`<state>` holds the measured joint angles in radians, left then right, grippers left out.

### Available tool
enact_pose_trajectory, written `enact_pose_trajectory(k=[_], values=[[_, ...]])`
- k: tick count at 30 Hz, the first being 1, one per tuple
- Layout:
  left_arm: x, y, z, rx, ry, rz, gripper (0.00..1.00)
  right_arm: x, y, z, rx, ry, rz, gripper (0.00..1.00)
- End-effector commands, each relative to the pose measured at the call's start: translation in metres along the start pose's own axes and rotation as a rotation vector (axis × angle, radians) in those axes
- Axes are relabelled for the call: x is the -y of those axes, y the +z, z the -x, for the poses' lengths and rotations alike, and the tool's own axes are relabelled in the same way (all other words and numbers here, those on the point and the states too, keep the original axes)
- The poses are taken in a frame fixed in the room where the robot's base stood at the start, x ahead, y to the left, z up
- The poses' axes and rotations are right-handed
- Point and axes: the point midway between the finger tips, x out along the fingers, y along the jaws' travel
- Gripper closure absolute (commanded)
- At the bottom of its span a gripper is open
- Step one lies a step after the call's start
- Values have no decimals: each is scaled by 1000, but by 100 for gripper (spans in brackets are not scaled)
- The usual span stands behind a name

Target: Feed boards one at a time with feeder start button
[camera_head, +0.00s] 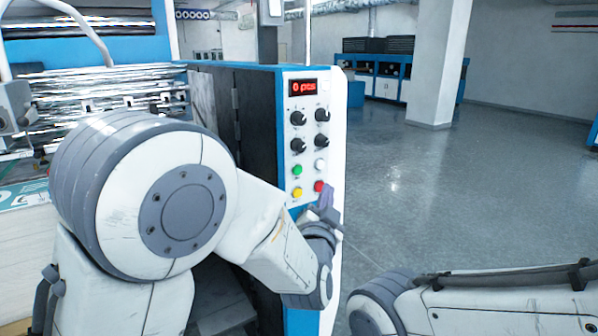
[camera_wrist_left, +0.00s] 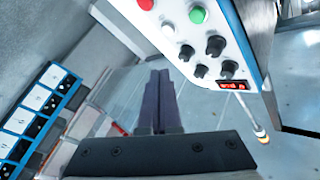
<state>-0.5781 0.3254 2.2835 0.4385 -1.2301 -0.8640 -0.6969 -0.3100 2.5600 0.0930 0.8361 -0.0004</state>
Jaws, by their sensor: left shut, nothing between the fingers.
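The control panel (camera_head: 309,140) stands upright with a red display (camera_head: 303,87) reading "0 pts". Below its dark knobs are a green button (camera_head: 297,170), a white button (camera_head: 320,166), a yellow button (camera_head: 297,193) and a red button (camera_head: 319,186). No readable label shows which starts the feeder. My left gripper (camera_head: 327,197) is by the panel's lower right, close to the red button. In the left wrist view its dark fingers (camera_wrist_left: 159,82) are together and empty, and the green button (camera_wrist_left: 197,14) is beyond them to the upper right. My right gripper is out of view.
A pale stack (camera_head: 25,250) with a printed top sheet is at the left, partly behind my left arm. The machine's shiny rollers (camera_head: 110,90) are behind it. Open grey floor (camera_head: 450,190) lies right of the panel, with a white pillar (camera_head: 437,70) further back.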

Motion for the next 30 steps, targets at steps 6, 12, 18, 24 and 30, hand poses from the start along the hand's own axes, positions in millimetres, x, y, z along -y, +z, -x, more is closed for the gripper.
enact_pose_trajectory(k=[6,12,18,24,30], values=[[12,11,-15,5,-3,0,100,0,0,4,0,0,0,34],[27,26,-35,4,-3,0,100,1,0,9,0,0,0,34],[37,39,-51,2,-2,2,100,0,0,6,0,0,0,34],[43,44,-59,2,0,1,100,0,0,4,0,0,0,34],[44,45,-60,1,1,1,100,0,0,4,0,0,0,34]])
